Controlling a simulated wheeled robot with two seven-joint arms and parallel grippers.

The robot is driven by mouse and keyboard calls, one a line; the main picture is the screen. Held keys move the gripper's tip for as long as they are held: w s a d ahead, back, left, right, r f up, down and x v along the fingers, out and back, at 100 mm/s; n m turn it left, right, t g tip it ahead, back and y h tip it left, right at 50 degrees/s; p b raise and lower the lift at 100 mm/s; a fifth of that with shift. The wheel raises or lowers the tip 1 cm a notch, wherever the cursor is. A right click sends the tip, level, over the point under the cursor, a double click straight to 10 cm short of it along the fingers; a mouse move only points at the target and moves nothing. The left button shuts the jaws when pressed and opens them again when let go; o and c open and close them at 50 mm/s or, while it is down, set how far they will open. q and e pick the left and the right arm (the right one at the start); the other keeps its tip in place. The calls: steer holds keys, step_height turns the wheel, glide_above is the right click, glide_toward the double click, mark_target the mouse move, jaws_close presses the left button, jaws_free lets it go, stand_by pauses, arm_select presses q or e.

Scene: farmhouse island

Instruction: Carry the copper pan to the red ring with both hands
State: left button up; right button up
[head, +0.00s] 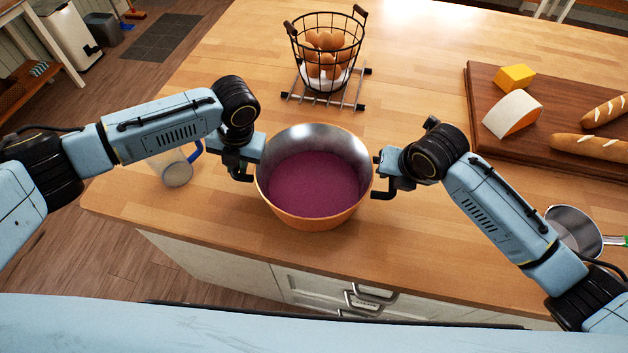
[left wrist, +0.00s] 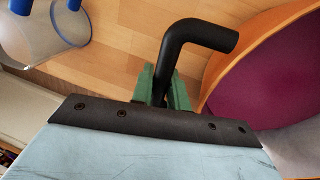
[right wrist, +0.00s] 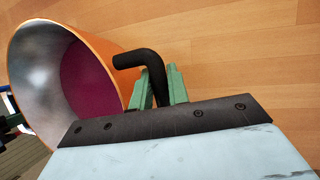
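The copper pan (head: 310,218) is in the middle of the head view, near the island's front edge. It is upright, with a steel inside and a dark purple filling. It has a black handle on each side. My left gripper (head: 240,172) has its green fingers closed around the left handle (left wrist: 185,42), as the left wrist view shows. My right gripper (head: 385,178) has its fingers closed around the right handle (right wrist: 140,60). I cannot tell whether the pan touches the wood. The red ring is not visible in any view.
A wire basket of eggs (head: 328,45) stands on a metal rack behind the pan. A glass jug (head: 176,170) stands close by my left gripper. A board (head: 480,120) with cheese and bread is at right, and a small steel pan (head: 573,228) at far right.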

arm_select(q)
jaws_close()
arm_select(e)
jaws_close()
arm_select(q)
steer(key=shift+w+r, duration=0.1)
steer(key=shift+w, duration=0.05)
arm_select(e)
steer(key=shift+w+r, duration=0.1)
steer(key=shift+w, duration=0.05)
stand_by(0.6)
steer(key=shift+r, duration=0.1)
